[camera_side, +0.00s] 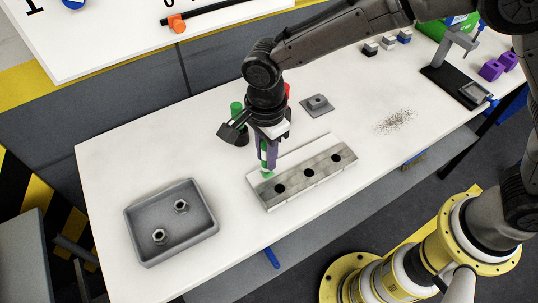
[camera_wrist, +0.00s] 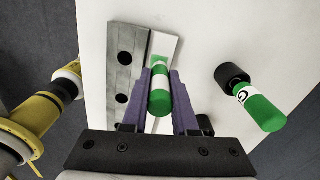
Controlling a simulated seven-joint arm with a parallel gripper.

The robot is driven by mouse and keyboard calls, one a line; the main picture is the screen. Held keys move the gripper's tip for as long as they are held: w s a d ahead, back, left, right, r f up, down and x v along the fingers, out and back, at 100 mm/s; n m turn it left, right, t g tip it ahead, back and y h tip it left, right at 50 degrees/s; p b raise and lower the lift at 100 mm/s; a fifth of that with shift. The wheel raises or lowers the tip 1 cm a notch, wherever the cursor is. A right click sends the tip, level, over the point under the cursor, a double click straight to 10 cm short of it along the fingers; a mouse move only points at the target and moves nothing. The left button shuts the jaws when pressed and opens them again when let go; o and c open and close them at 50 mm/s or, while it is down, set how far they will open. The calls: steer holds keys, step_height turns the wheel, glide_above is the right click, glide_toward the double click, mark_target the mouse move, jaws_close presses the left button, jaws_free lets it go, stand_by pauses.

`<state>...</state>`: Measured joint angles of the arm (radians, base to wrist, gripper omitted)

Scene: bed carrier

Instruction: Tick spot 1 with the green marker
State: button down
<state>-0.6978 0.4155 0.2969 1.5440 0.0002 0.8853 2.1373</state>
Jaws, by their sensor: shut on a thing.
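My gripper (camera_side: 268,160) has purple fingers, shut on a green marker (camera_wrist: 160,98) with a white band. The marker points down at the left end of a white strip (camera_wrist: 166,44) along the holed grey block (camera_side: 322,164). The block has three dark holes in the side view. A small green patch (camera_side: 268,174) shows at the strip's left end, under the fingers; I cannot tell whether it is the marker's tip or ink. The marker's tip is hard to make out in the wrist view. No number for spot 1 is readable.
Another green cylinder (camera_wrist: 260,108) stands close beside the gripper, with a black piece (camera_wrist: 232,75) near it. A red item (camera_side: 287,90) is behind my wrist. A grey tray (camera_side: 135,232) with two nuts lies left. A flat grey plate (camera_side: 330,109) sits behind the block.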

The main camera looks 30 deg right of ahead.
steer(key=shift+w, duration=0.45)
steer(key=shift+r, duration=3.55)
